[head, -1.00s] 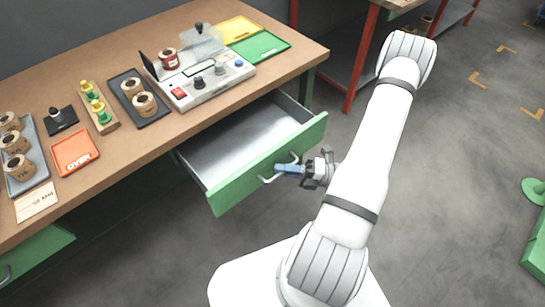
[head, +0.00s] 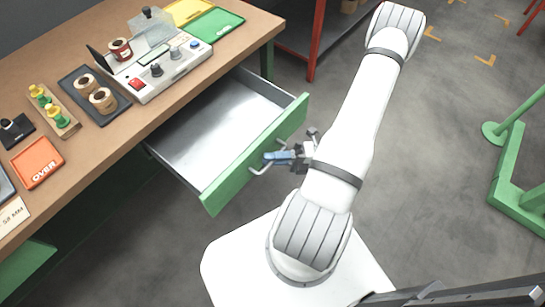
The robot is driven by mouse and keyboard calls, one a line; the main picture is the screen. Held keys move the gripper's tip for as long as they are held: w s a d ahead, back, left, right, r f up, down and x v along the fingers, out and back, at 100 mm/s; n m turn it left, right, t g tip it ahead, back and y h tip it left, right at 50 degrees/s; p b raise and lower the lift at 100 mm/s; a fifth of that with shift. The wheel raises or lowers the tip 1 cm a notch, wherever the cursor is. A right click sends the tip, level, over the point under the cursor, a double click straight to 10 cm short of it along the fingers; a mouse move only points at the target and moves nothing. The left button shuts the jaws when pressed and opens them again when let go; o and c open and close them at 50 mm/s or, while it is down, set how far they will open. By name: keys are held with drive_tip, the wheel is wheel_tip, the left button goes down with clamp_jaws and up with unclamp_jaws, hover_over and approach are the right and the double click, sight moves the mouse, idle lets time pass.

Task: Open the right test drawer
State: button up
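The right test drawer (head: 222,135) is pulled well out from under the wooden bench in the head view. Its green front (head: 258,152) faces my arm, and its grey metal inside looks empty. A pale bar handle (head: 256,171) is on the front.
The bench top (head: 150,135) carries a test device (head: 165,72), a dark tray with two coils (head: 94,95) and an orange OVER tray (head: 37,162). A red-framed table (head: 313,45) stands behind. Green stands (head: 520,165) are at right. Grey floor is open between.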

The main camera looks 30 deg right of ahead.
drive_tip(key=v, duration=0.8)
drive_tip(key=shift+s+a, duration=0.1)
idle(0.5)
